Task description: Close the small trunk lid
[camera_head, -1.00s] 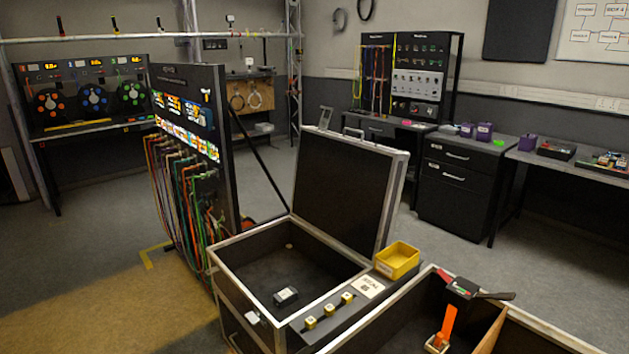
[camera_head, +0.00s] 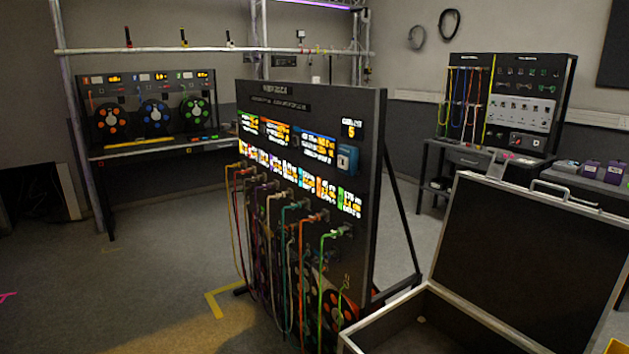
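The small trunk (camera_head: 492,318) stands at the lower right of the head view, its near part cut off by the frame's bottom edge. Its dark lid (camera_head: 524,262) with a pale metal rim stands up, open and leaning back. A metal handle (camera_head: 563,188) sits on the lid's top edge. Part of the trunk's dark inside shows, with a small pale spot in it. Neither of my grippers is in view.
A black patch panel (camera_head: 310,200) with hanging coloured cables stands just left of the trunk. A reel bench (camera_head: 150,145) is at the back left, a tool-board desk (camera_head: 505,110) at the back right. Open floor (camera_head: 150,270) lies at the left.

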